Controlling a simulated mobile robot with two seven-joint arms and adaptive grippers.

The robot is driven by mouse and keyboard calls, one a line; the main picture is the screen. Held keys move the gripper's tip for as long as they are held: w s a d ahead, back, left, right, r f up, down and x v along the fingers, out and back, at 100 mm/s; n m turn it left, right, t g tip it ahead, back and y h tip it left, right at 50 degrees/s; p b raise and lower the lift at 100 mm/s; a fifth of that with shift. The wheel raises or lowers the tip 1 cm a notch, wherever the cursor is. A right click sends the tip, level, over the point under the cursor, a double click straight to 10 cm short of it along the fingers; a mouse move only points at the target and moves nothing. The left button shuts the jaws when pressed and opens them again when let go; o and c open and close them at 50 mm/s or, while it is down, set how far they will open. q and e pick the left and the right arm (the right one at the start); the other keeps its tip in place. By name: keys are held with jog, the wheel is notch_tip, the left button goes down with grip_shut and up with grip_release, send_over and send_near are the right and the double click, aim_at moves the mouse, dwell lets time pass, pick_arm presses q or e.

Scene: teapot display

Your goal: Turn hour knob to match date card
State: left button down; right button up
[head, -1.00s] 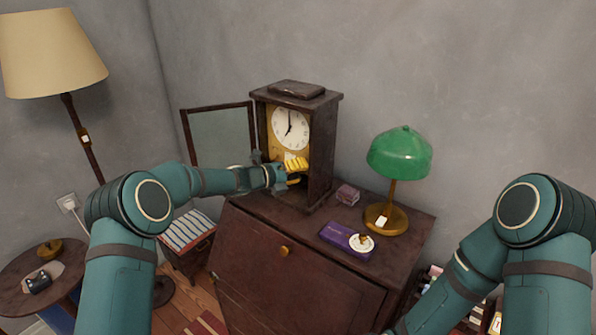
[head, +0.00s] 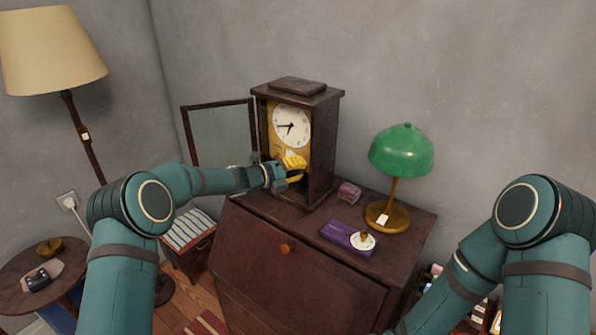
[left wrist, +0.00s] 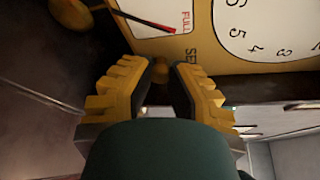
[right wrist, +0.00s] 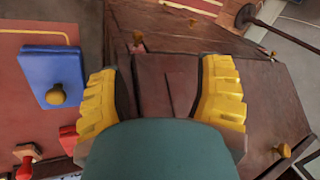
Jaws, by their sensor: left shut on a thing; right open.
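The clock (head: 318,150) stands on the desk, its glass door (head: 222,137) open to the left. On its white dial (head: 291,126), one hand points left and the shorter one toward the lower left. My left gripper (head: 291,167) is below the dial. In the left wrist view (left wrist: 163,75) its fingers are closed on a small brass knob (left wrist: 160,70), mostly hidden, beside lettering that starts "SE". A gauge plate (left wrist: 160,14) reading "FULL" is close by. My right gripper (right wrist: 165,72) is open and empty. I cannot make out a date card.
A green lamp (head: 400,150), a small pinkish box (head: 349,192) and a purple box (head: 338,232) with a white knobbed lid (head: 362,241) are on the desk (head: 300,285). A floor lamp (head: 50,55) and a side table (head: 20,295) stand at the left.

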pick_arm(q)
jog(key=shift+d+f+n+t+h+b, duration=0.15)
jog(key=shift+n+h+b, duration=0.35)
jog(key=shift+n+b, duration=0.5)
jog(key=shift+f+n+t+h+b, duration=0.15)
jog(key=shift+n+h+b, duration=0.5)
jog(key=shift+n, duration=0.55)
jog(key=shift+r+y, duration=0.2)
jog(key=shift+y, duration=0.05)
jog(key=c, duration=1.1)
grip_release()
jog(key=shift+d, duration=0.1)
jog(key=v, duration=1.2)
jog(key=shift+f, duration=0.15)
